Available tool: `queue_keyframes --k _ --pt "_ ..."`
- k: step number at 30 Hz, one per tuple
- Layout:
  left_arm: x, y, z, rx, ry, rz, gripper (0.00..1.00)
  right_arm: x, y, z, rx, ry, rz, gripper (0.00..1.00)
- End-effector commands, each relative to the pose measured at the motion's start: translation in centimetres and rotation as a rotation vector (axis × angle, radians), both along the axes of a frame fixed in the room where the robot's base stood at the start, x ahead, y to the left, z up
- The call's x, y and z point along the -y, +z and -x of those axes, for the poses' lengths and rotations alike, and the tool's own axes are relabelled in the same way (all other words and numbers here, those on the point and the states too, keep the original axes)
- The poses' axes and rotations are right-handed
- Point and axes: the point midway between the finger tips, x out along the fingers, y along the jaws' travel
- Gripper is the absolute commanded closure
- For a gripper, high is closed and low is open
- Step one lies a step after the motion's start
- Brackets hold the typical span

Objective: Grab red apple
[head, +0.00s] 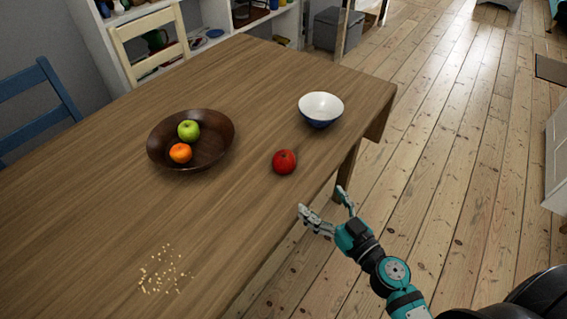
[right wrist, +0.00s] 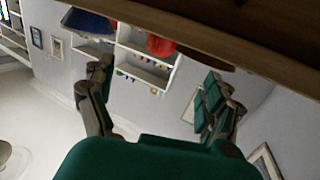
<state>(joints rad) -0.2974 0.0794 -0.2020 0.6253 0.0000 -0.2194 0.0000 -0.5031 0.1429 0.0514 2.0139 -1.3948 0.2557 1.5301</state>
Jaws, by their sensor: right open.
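The red apple (head: 284,162) sits on the wooden table (head: 240,215) near its right edge, in front of the bowl. My right gripper (head: 322,203) is open and empty, just off the table's right edge, a short way to the lower right of the apple and not touching it. In the right wrist view the open fingers (right wrist: 155,95) frame empty space. The apple (right wrist: 160,46) shows there beyond the fingers, partly cut off by the table edge (right wrist: 230,45). My left gripper is in neither view.
A white and blue bowl (head: 321,108) stands behind the apple. A dark wooden bowl (head: 212,154) at the left holds a green apple (head: 188,130) and an orange fruit (head: 180,153). Crumbs (head: 163,272) lie on the near table. Floorboards (head: 450,130) at the right are largely clear.

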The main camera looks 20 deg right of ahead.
Motion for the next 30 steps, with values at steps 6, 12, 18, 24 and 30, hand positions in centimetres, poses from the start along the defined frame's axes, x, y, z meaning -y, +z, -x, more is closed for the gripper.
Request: queue_keyframes --k 6,12,18,24,30 --pt "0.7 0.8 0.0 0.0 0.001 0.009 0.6 -1.4 0.1 -4.9 0.003 0.0 0.0 0.13" --pt "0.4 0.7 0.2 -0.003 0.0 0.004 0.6 -2.3 -0.4 -8.3 0.001 -0.002 -0.001 0.13" --pt "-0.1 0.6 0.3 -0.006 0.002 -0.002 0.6 -2.7 -0.4 -9.6 0.0 -0.002 -0.001 0.13" --pt "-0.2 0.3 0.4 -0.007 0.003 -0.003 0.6 -3.8 -0.2 -12.0 0.002 -0.001 -0.001 0.13" --pt "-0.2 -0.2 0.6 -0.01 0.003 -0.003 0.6 -4.4 -0.4 -14.1 0.0 -0.002 -0.001 0.13"
